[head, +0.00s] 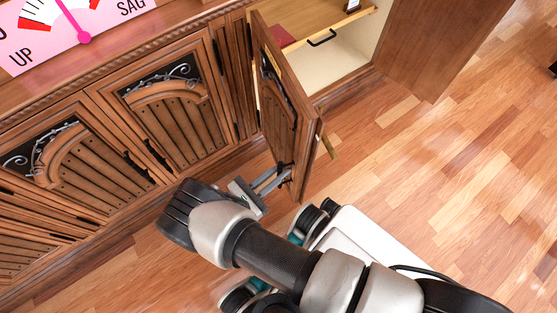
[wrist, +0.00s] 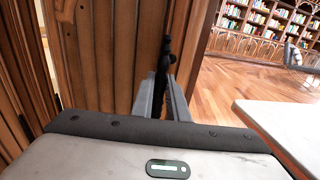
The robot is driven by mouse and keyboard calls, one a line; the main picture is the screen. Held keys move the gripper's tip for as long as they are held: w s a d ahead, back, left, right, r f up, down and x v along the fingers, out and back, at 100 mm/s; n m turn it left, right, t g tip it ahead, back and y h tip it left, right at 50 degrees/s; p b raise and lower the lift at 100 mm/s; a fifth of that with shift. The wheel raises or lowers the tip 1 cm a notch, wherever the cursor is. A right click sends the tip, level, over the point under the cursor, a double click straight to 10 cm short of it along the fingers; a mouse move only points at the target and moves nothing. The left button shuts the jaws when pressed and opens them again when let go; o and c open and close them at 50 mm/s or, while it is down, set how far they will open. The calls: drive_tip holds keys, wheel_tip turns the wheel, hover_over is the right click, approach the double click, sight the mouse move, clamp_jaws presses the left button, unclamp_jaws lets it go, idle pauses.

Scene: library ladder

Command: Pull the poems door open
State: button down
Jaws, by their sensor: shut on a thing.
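A carved wooden cabinet door (head: 283,115) with dark ironwork stands swung out from the cabinet front in the head view. No label on it is readable. My gripper (head: 284,174) is at the door's lower outer part, shut on its dark handle. In the wrist view my gripper's two fingers (wrist: 161,88) stand on either side of the dark handle (wrist: 164,55), against the planked door face (wrist: 105,55). The exact contact is partly hidden by the fingers.
Behind the door, the open compartment shows a pale interior (head: 340,65), a black pull (head: 322,38) and a red item (head: 281,36). A wooden panel (head: 440,45) stands at its right. Closed doors (head: 170,110) line the left. Wood floor (head: 470,190) is clear at right.

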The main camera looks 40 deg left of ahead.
drive_tip(key=shift+w+a+r, duration=0.1)
drive_tip(key=shift+a+r, duration=0.05)
drive_tip(key=shift+a, duration=0.2)
drive_tip(key=c, duration=1.7)
unclamp_jaws()
drive_tip(key=shift+d, duration=0.1)
drive_tip(key=p, duration=0.4)
approach(293, 145)
drive_tip(key=w, duration=0.4)
drive_tip(key=shift+w+d, duration=0.25)
drive_tip(key=shift+w, duration=0.05)
